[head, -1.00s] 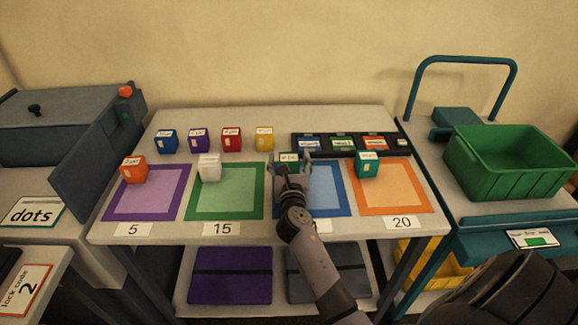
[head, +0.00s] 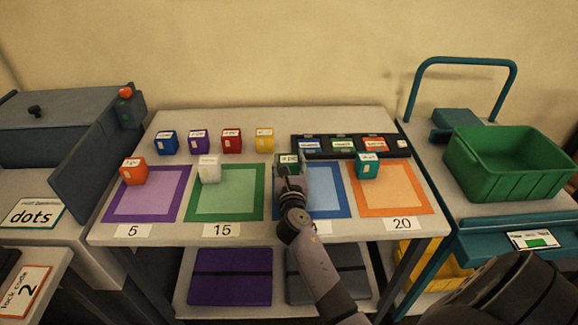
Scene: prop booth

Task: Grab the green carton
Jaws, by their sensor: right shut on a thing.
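The green carton (head: 289,157) stands on the table at the top left of the blue mat, with a white label on its top. My right gripper (head: 289,168) is shut on it from the front and hides much of its near side. A teal carton (head: 367,165) stands to its right, at the top of the orange mat. My left gripper is not in view.
Blue, purple, red and yellow cartons (head: 264,139) stand in a back row. A white carton (head: 209,169) and an orange carton (head: 133,171) stand to the left. A dark panel (head: 297,151) lies behind. A green bin (head: 478,180) sits on a cart at right.

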